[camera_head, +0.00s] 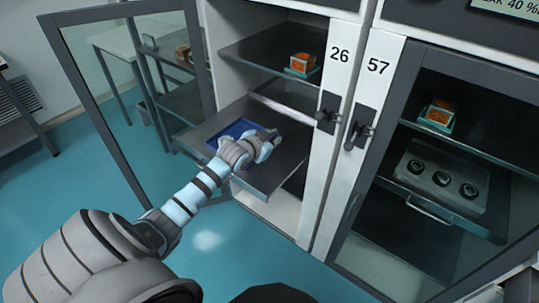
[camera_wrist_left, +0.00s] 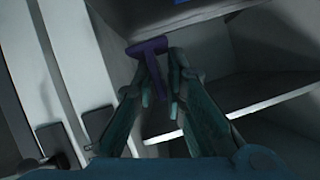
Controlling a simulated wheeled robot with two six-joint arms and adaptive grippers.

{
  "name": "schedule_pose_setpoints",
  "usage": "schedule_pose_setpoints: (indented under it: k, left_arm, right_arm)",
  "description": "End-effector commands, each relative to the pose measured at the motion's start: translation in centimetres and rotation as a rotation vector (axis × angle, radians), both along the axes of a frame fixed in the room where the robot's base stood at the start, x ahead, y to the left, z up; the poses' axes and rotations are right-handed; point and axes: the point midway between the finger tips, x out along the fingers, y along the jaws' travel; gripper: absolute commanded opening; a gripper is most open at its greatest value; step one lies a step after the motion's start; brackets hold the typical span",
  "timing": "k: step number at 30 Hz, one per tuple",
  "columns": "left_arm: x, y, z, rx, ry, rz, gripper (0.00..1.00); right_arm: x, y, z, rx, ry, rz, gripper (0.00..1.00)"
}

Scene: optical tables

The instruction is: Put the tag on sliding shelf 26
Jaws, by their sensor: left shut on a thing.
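My left gripper (camera_head: 268,148) is over the front of the pulled-out sliding shelf (camera_head: 275,170) in cabinet 26. In the left wrist view, its fingers (camera_wrist_left: 164,68) are shut on a dark purple T-shaped piece, which looks like the tag (camera_wrist_left: 147,47). I cannot make out the tag in the head view. A blue tray-like piece (camera_head: 238,129) lies on the sliding shelf, just behind the gripper. The wrist view is dark, so I cannot tell whether the tag touches the shelf. My right gripper is not in view.
Cabinet 26's glass door (camera_head: 140,90) stands open at left. An orange block on a teal base (camera_head: 301,64) sits on the shelf above. The white post with the 26 label (camera_head: 339,56) bounds the right side. Cabinet 57 holds another orange block (camera_head: 438,113) and a drawer with round parts.

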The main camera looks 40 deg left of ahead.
Motion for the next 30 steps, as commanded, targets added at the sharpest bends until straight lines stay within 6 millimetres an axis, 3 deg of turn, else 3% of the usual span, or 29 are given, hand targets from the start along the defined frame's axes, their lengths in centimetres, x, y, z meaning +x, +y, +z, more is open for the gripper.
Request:
schedule_pose_setpoints:
  k: [1, 3, 13, 23, 24, 27, 30]
  left_arm:
    - [0.0, -0.1, -2.3, -0.002, 0.003, 0.001, 0.0]
    - [0.0, 0.0, -4.3, -0.001, 0.002, 0.0, 0.0]
    - [0.0, 0.0, -9.9, 0.001, -0.002, -0.001, 0.0]
    - [0.0, 0.0, -10.3, 0.002, -0.003, -0.002, 0.0]
    - [0.0, 0.0, -10.4, 0.002, -0.003, -0.002, 0.14]
    - [0.0, 0.0, -10.3, 0.002, -0.003, -0.002, 0.3]
    - [0.0, 0.0, -10.3, 0.002, -0.002, -0.002, 0.32]
  right_arm:
    - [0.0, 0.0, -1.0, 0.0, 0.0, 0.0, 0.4]
    - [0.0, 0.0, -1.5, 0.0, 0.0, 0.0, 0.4]
    - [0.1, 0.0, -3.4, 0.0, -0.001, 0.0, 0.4]
    - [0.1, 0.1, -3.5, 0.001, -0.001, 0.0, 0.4]
    - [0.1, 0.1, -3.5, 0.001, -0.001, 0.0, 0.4]
    - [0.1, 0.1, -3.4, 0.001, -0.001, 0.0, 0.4]
    - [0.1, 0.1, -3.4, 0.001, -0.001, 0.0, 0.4]
